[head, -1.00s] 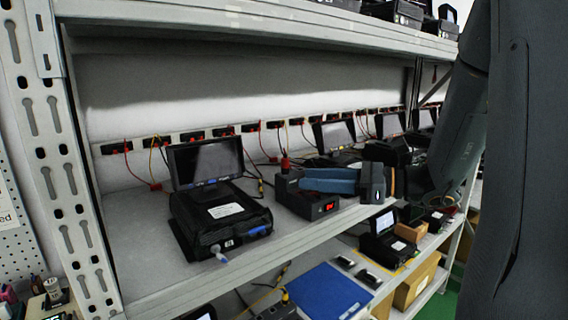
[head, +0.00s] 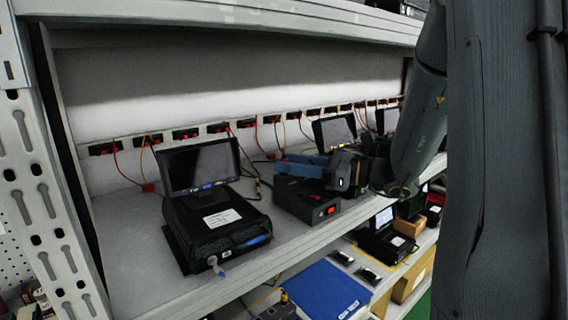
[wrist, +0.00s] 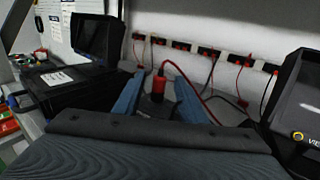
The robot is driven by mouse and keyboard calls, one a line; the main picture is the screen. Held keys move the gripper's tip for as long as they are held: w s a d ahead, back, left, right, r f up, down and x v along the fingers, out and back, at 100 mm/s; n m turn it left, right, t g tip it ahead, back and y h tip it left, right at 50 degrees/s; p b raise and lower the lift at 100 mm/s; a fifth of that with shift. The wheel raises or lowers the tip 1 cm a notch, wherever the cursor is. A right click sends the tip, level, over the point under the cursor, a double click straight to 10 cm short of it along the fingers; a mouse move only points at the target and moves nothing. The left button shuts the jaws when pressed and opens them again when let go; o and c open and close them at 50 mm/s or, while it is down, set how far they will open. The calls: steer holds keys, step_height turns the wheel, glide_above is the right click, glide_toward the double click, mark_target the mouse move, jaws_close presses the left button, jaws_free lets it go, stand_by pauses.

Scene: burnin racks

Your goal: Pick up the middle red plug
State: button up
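A red plug (wrist: 158,84) with a red cable stands upright on a black box in the wrist view, between my gripper's fingers. My gripper (wrist: 160,80) has two blue fingers spread wide, one on each side of the plug, with visible gaps. In the head view my gripper (head: 281,163) reaches left over the black box (head: 296,199), which has a lit red switch. Other red plugs (wrist: 181,46) sit in the socket strip along the back wall.
A black device with a raised screen (head: 203,166) stands left of the box on the grey shelf (head: 125,235). More screens (head: 335,132) stand to the right. Red and yellow cables hang behind. A blue folder (head: 328,291) lies on the lower shelf.

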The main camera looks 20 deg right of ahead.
mark_target(284, 159)
steer(key=shift+x, duration=0.85)
steer(key=shift+c, duration=0.3)
steer(key=c, duration=0.9)
step_height(284, 159, up, 10)
steer(key=shift+r+b, duration=0.1)
steer(key=shift+b, duration=0.8)
